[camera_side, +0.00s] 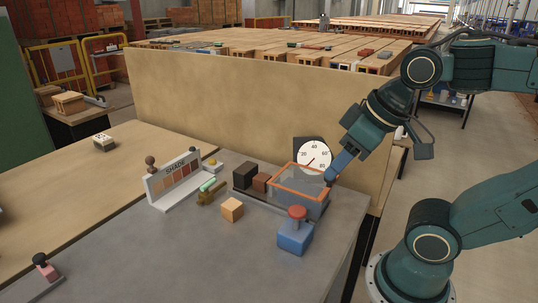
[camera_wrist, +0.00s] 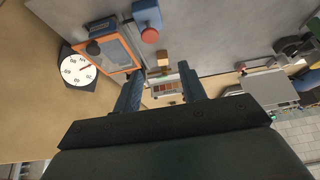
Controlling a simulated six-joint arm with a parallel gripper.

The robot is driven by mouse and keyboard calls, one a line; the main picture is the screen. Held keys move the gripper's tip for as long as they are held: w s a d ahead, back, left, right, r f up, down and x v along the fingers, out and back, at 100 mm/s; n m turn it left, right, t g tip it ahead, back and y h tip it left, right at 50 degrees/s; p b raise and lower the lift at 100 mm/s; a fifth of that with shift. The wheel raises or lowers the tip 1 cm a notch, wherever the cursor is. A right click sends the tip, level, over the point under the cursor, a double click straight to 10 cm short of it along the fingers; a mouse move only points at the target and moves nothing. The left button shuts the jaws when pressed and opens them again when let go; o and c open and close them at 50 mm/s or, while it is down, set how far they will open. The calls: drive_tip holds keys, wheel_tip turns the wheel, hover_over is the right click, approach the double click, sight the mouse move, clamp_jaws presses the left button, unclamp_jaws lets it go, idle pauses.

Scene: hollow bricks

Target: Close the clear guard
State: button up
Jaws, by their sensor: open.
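The clear guard (camera_side: 300,181) has an orange rim and a see-through panel. In the side view it sits at the right of the grey bench top, in front of the round dial; whether it is fully down is hard to tell. My gripper (camera_side: 331,181) is at the guard's right end, close to the rim. In the wrist view my gripper (camera_wrist: 159,72) is open with nothing between its fingers, and the left finger overlaps the rim's corner; contact is unclear.
A blue box with a red knob (camera_side: 297,215) stands just in front of the guard. The white dial (camera_side: 314,155) is behind it. Dark and brown blocks (camera_side: 245,175), an orange cube (camera_side: 232,209) and a shade card (camera_side: 175,182) stand to the left. A tan panel (camera_side: 230,110) rises behind.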

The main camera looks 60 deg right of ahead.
drive_tip(key=shift+w+d+m, duration=0.2)
drive_tip(key=shift+d+m, duration=0.2)
drive_tip(key=shift+m, duration=0.2)
drive_tip(key=c, duration=0.7)
drive_tip(key=w+d+m+g, duration=0.1)
drive_tip(key=d+m, duration=0.1)
drive_tip(key=m, duration=0.2)
drive_tip(key=w+d+m+g+h, duration=0.1)
drive_tip(key=d+m, duration=0.2)
drive_tip(key=m, duration=0.2)
drive_tip(key=w+d+m+g+h, duration=0.1)
drive_tip(key=d+m+g, duration=0.1)
drive_tip(key=d+m, duration=0.1)
drive_tip(key=shift+d+f+m, duration=0.15)
drive_tip(key=shift+d+m, duration=0.1)
drive_tip(key=shift+m, duration=0.45)
clamp_jaws()
drive_tip(key=d+f+m+g, duration=0.2)
drive_tip(key=d+m+g, duration=0.3)
drive_tip(key=m, duration=1.1)
drive_tip(key=d, duration=0.3)
drive_tip(key=shift+w+f, duration=0.2)
drive_tip(key=shift+w, duration=0.2)
